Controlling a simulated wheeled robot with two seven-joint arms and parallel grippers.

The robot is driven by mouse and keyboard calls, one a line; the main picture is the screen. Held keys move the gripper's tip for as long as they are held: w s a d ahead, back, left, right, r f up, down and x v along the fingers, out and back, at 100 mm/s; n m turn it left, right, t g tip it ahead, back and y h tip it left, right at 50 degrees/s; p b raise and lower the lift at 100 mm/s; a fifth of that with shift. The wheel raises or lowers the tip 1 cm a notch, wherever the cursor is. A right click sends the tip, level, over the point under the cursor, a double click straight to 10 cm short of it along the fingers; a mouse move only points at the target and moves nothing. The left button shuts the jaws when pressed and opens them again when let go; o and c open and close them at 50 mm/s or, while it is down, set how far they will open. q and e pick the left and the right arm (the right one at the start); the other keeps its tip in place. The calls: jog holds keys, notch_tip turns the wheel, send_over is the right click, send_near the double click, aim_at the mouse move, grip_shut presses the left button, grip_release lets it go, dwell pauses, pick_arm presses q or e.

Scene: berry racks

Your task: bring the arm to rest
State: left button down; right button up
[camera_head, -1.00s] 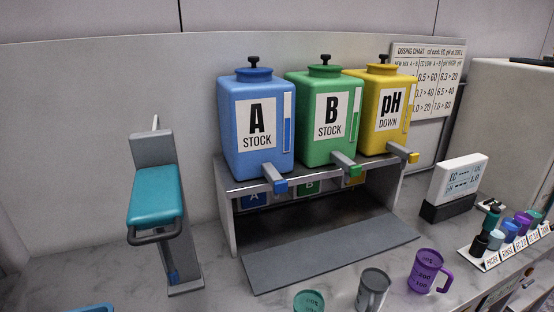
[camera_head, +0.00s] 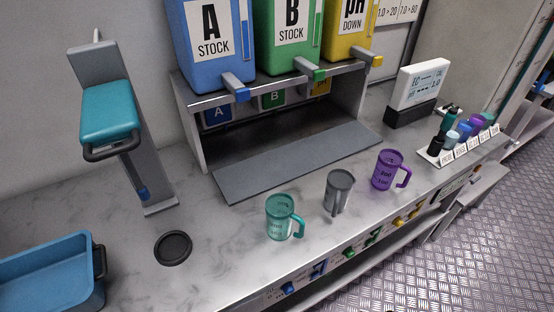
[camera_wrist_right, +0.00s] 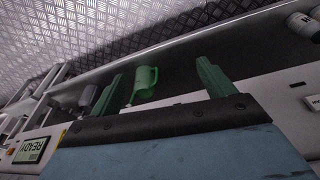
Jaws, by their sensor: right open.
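My right gripper (camera_wrist_right: 160,84) shows in the right wrist view, its two green fingers spread wide apart. A green handled vessel (camera_wrist_right: 145,82) appears in the gap between them; it seems to be beyond the fingers, and I see no finger touching it. Neither arm shows in the head view, and my left gripper is in neither view.
On the counter stand a teal mug (camera_head: 281,219), a grey mug (camera_head: 339,192) and a purple mug (camera_head: 388,170). Behind is the stock-tank rack (camera_head: 190,124). A blue tray (camera_head: 50,272), a black disc (camera_head: 173,248) and a teal-topped stand (camera_head: 110,112) are left.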

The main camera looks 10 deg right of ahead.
jog(key=s+d+f+g+b, duration=0.1)
jog(key=s+f, duration=0.8)
jog(key=f, duration=0.3)
jog(key=s+d+f+b, duration=0.1)
jog(key=s+d+f, duration=0.1)
jog(key=s+f, duration=0.7)
notch_tip(320, 180, down, 4)
jog(key=shift+r+g, duration=0.15)
jog(key=shift+g, duration=0.25)
